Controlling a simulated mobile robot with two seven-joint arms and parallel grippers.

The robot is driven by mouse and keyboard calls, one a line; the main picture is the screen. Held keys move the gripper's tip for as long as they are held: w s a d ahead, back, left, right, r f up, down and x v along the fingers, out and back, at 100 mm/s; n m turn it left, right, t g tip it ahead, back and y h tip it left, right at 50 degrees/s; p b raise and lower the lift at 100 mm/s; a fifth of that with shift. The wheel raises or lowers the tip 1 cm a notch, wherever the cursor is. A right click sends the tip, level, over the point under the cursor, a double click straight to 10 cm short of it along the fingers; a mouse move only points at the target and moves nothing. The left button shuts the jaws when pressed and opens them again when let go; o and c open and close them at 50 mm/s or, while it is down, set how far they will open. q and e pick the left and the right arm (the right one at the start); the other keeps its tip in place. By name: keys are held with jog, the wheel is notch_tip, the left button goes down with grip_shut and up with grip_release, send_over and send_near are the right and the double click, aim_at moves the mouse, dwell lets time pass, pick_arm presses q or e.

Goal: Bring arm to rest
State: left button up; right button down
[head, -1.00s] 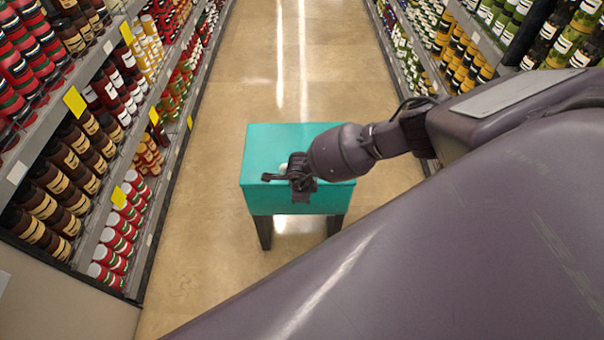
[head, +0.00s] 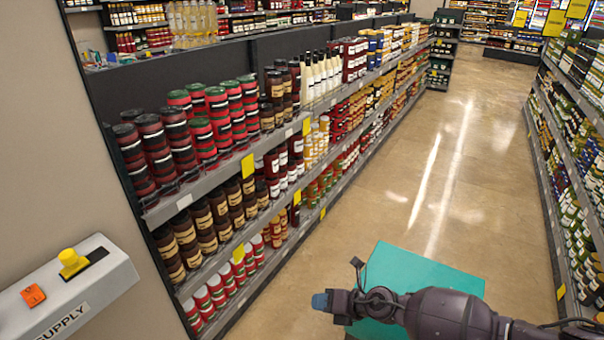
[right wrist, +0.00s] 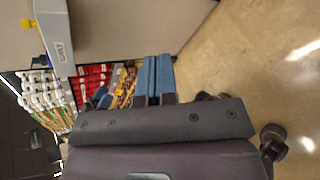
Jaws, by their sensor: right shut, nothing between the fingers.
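My right arm comes in from the bottom right of the head view. Its right gripper (head: 322,301) points left, in front of the teal table (head: 425,275), and only its blue fingertips show clearly there. In the right wrist view the two blue fingers of this gripper (right wrist: 155,78) lie together, shut with nothing between them. The gripper is apart from the shelves. My left gripper is in neither current view.
A grey box marked SUPPLY (head: 75,300), with a yellow knob (head: 72,262) and an orange switch (head: 33,295), is at the left by the wall. Shelves of jars (head: 215,150) line the left; another shelf (head: 575,170) lines the right. The aisle floor (head: 440,170) is clear.

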jog(key=a+r+m+t+y, duration=0.1)
jog(key=a+r+m+t, duration=0.3)
jog(key=r+m, duration=0.5)
jog(key=s+d+m+t+h, duration=0.2)
jog(key=d+m+t+h, duration=0.45)
jog(key=m, duration=0.85)
jog(key=s+d+f+m+g+h, duration=0.2)
jog(key=s+d+f+m, duration=0.3)
jog(key=s+d, duration=0.5)
jog(key=s+d+f+m+g+h, duration=0.2)
jog(key=s+d+f+m, duration=0.4)
jog(key=s+d, duration=0.4)
jog(key=shift+s+d+m+h, duration=0.25)
jog(key=shift+s+m+h, duration=0.45)
jog(key=shift+h, duration=0.15)
jog(key=shift+s+d, duration=0.1)
